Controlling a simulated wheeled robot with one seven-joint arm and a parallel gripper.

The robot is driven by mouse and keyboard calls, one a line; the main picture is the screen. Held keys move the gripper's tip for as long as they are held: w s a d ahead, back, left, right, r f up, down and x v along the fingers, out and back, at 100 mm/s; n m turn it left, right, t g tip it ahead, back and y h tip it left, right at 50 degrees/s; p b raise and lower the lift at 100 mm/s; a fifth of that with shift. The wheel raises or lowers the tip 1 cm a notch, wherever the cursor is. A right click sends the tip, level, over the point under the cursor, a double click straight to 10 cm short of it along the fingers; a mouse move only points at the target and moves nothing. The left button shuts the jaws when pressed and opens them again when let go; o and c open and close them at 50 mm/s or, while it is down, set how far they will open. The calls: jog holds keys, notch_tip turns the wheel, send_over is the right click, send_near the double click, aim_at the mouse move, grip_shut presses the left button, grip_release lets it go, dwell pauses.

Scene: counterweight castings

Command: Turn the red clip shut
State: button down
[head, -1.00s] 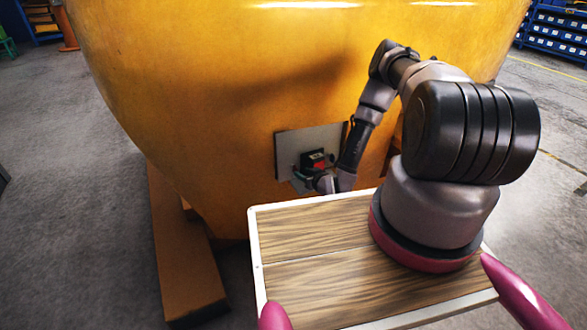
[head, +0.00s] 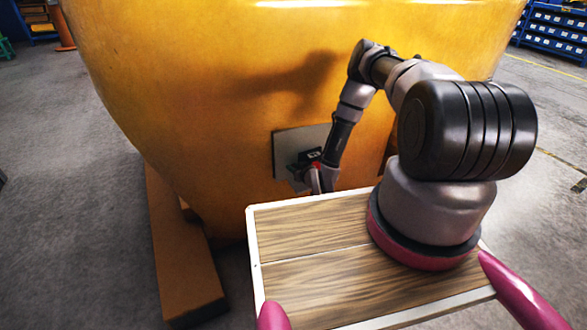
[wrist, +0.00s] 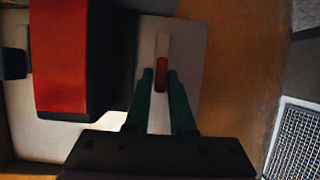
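The red clip (wrist: 161,75) is a small upright red bar on a pale strip, centred in the wrist view. My gripper (wrist: 161,78) is open, with one dark green finger on each side of the clip and a visible gap on both sides. I cannot tell how deep the clip sits between the fingertips. In the head view my gripper (head: 318,181) is at the grey plate (head: 287,150) on the yellow casting. My arm hides the clip there.
A dark box with a large red face (wrist: 60,55) stands close to the left of my fingers. The big yellow casting (head: 220,110) rises behind the plate, resting on brown supports (head: 183,250). A metal grating (wrist: 300,140) shows at the lower right of the wrist view.

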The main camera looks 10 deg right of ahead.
dwell(0.3)
jog(key=n+h, duration=0.2)
jog(key=shift+s+a+n, duration=0.1)
jog(key=shift+a+n, duration=0.15)
jog(key=shift+n, duration=0.15)
jog(key=n, duration=0.1)
jog(key=n+t+h, duration=0.1)
jog(key=n+h, duration=0.1)
jog(key=shift+s+a+f+n+t, duration=0.1)
jog(key=shift+a+f+n+t, duration=0.15)
jog(key=shift+n+t, duration=0.15)
jog(key=shift+f+n+t+h, duration=0.15)
jog(key=shift+n+t+h, duration=0.45)
jog(key=shift+n, duration=1.1)
jog(key=shift+f+n+t+h, duration=0.25)
jog(key=shift+n+t, duration=0.55)
jog(key=shift+n, duration=0.9)
jog(key=shift+r+h, duration=0.1)
jog(key=shift+h, duration=0.15)
jog(key=c, duration=0.9)
grip_release()
